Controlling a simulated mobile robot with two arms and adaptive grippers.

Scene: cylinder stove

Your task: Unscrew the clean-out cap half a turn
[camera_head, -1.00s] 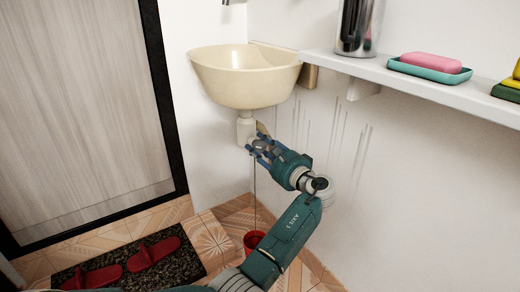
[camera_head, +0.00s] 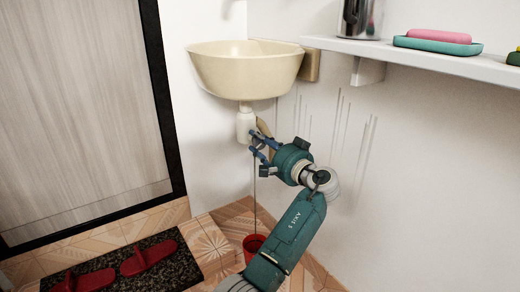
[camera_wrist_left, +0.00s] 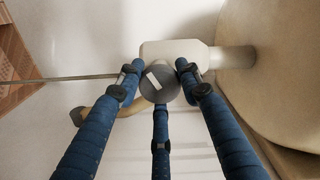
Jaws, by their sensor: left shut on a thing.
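The clean-out cap (camera_wrist_left: 160,85) is a dark grey round knob with a white bar, on the side of the pale drain trap (camera_wrist_left: 172,49) in the left wrist view. In the head view the trap (camera_head: 245,127) hangs under the cream basin (camera_head: 245,75), and the fingers hide the cap. My left gripper (camera_head: 259,141) has its blue fingers around the cap, shut on it; they also frame it in the left wrist view (camera_wrist_left: 158,78). The white bar is slightly tilted there. My right gripper is not in view.
A thin line, perhaps water, runs from the trap down to a red bucket (camera_head: 254,243) on the tiled floor. A beige pipe (camera_wrist_left: 100,108) runs behind the fingers. A white shelf (camera_head: 420,58) with a soap dish (camera_head: 438,45) is at upper right. Red slippers (camera_head: 149,257) lie on a dark mat.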

